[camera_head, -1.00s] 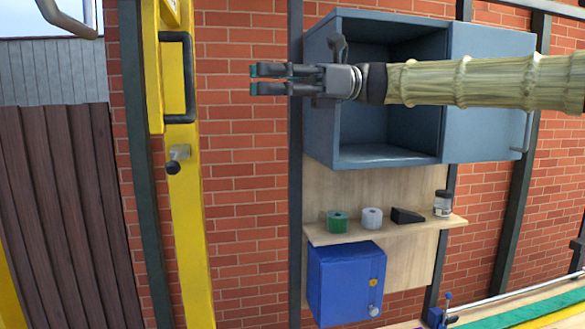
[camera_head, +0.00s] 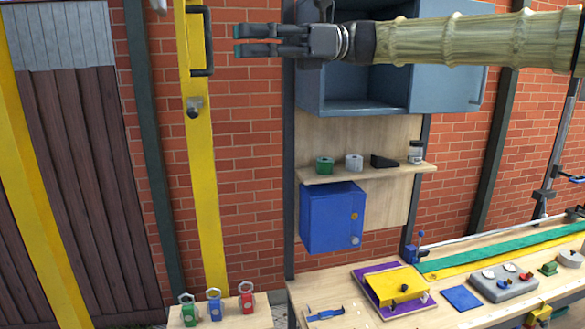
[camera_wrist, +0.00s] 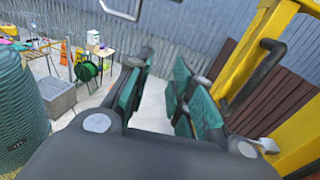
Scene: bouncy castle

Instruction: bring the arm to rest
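My gripper (camera_head: 240,40) is held out level toward the left at the top of the head view, at the end of my sleeved arm. Its two fingers lie apart with nothing between them. In the wrist view my gripper (camera_wrist: 165,100) also shows its green-padded fingers spread, with pale ground seen through the gap. It is in front of the brick wall (camera_head: 240,140) in the picture, left of the open grey cabinet (camera_head: 368,90). No object is held.
A yellow post (camera_head: 201,170) with a black handle stands left of the cabinet; a yellow frame (camera_wrist: 255,60) shows near the fingers in the wrist view. A shelf (camera_head: 330,175) holds small items above a blue box (camera_head: 332,218). A workbench (camera_head: 300,291) carries several things.

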